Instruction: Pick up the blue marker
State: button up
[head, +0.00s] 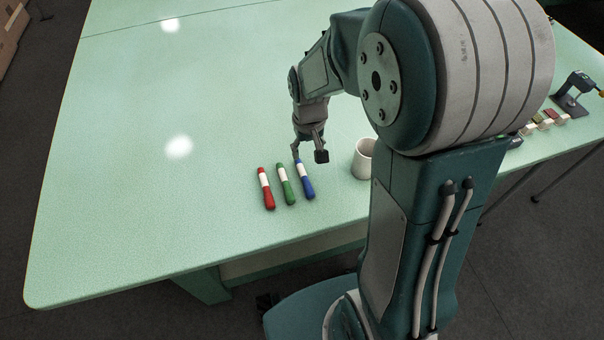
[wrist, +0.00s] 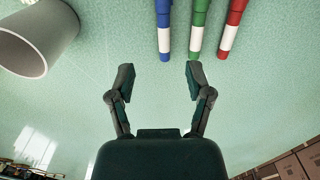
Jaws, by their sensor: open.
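A blue marker (head: 304,180) with a white band lies on the green table, rightmost of three markers in the head view. It also shows at the top of the wrist view (wrist: 164,38), where its lower end lies just beyond and between my fingertips. My gripper (head: 309,155) is above the table by the marker's far end. In the wrist view my gripper (wrist: 159,78) is open, with nothing between its two fingers. The marker's upper end is cut off by the wrist frame.
A green marker (head: 286,184) lies beside the blue one, and a red marker (head: 266,188) lies farther left. A white cup (head: 362,160) stands to the right, partly hidden by my arm. Small blocks (head: 545,121) lie at the table's right. The table's left side is clear.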

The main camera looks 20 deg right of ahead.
send_over(304, 177)
jog(key=f, duration=0.5)
jog(key=shift+d+f, duration=0.2)
jog(key=shift+f, duration=0.1)
jog(key=shift+a+f, duration=0.15)
jog(key=shift+f, duration=0.15)
notch_tip(304, 177, down, 5)
grip_shut()
